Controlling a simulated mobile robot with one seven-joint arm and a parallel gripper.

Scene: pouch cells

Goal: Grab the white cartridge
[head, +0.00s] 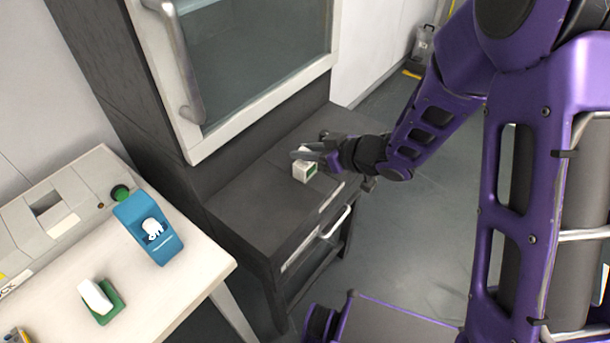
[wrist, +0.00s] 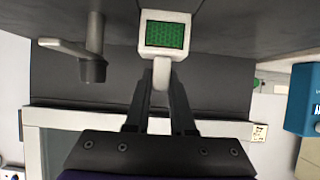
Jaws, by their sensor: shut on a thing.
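The white cartridge (head: 304,172) is a small white block with a green face, at the dark ledge below the glass-fronted cabinet. In the wrist view the cartridge (wrist: 150,48) shows its green panel and a pale stem pointing toward my gripper. My gripper (head: 318,155) reaches in from the right and is shut on the cartridge. In the wrist view my gripper (wrist: 161,88) has its two dark fingers on either side of the stem. I cannot tell whether the cartridge still touches the ledge.
The dark ledge (head: 255,205) is otherwise mostly clear. The cabinet door handle (head: 180,60) juts out above it. On the pale table (head: 165,295) at the left are a blue holder (head: 133,212) and another white piece (head: 95,296) on a green base. Open floor (head: 420,240) lies at the right.

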